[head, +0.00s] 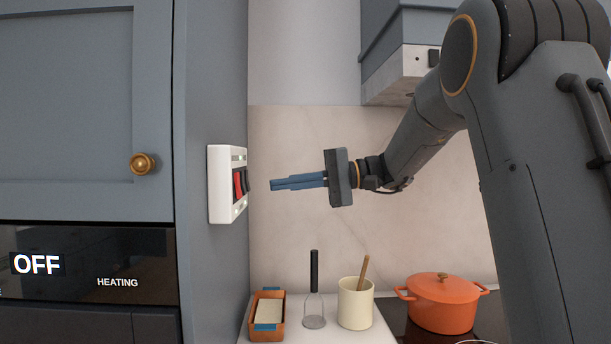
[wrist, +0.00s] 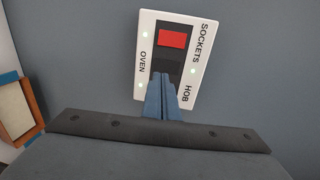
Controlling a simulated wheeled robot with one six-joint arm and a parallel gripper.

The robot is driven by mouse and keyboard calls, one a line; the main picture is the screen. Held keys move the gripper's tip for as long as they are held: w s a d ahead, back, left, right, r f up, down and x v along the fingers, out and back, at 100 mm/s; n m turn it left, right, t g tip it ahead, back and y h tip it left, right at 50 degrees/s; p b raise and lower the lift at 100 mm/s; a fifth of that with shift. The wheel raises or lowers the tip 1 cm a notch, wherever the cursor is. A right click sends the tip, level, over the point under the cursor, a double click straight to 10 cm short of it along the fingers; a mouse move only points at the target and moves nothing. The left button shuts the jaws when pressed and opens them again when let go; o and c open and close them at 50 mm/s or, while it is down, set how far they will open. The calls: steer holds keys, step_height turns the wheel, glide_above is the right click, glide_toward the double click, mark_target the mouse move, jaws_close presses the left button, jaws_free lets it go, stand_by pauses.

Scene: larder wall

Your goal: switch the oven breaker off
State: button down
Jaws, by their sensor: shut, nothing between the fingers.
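The white breaker panel (head: 214,188) is fixed to the side of the grey-blue cabinet. It shows a red rocker and dark rockers edge-on. In the wrist view the panel (wrist: 151,20) bears the words SOCKETS, OVEN and HOB, with small green lights. A red rocker (wrist: 172,39) is at its upper part and a dark rocker (wrist: 167,68) below it. I cannot tell for sure which rocker is the oven's. My gripper (head: 273,185) is shut and empty, its blue fingers pointing left at the panel with a small gap. In the wrist view its fingers (wrist: 161,85) hide the panel's lower middle.
The oven display (head: 37,264) reads OFF and HEATING. A hood (head: 400,75) hangs above. Space around my fingers is clear.

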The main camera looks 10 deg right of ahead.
steer(key=a, duration=0.1)
steer(key=a+p, duration=0.1)
steer(key=a, duration=0.3)
steer(key=shift+w+a+f+p, duration=0.1)
steer(key=shift+w+f+p, duration=0.25)
steer(key=shift+p, duration=0.05)
steer(key=shift+w+f+b, duration=0.1)
steer(key=shift+f+b, duration=0.05)
steer(key=shift+b, duration=0.25)
steer(key=shift+a, duration=0.15)
steer(key=s+d+f+b, duration=0.1)
steer(key=d+b, duration=0.3)
steer(key=d, duration=1)
steer(key=shift+s+f, duration=0.25)
steer(key=shift+s, duration=0.35)
